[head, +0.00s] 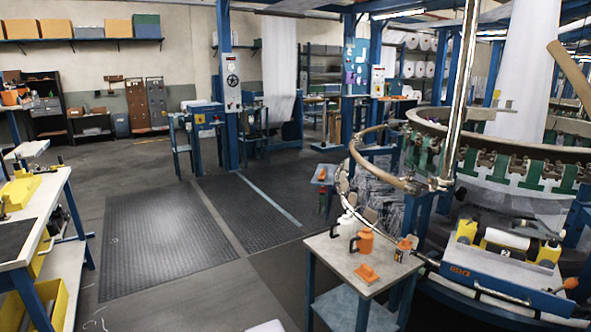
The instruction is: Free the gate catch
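The circular loom (470,125) stands at the right, with a round metal rim and green straps below it. A curved tan rail (378,172) with a hanging chain-like edge swings out at its left side and looks like the gate. Its right end meets a small metal fitting (438,184) beside the upright pole; this may be the catch, but it is too small to tell whether it is engaged. My gripper is not in view.
A small side table (340,250) holding a white jug, an orange can and an orange block stands in front of the gate. A blue unit with an orange-knobbed lever (570,283) is at lower right. A workbench (50,195) with yellow bins is at left. Dark floor mats (160,235) between are clear.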

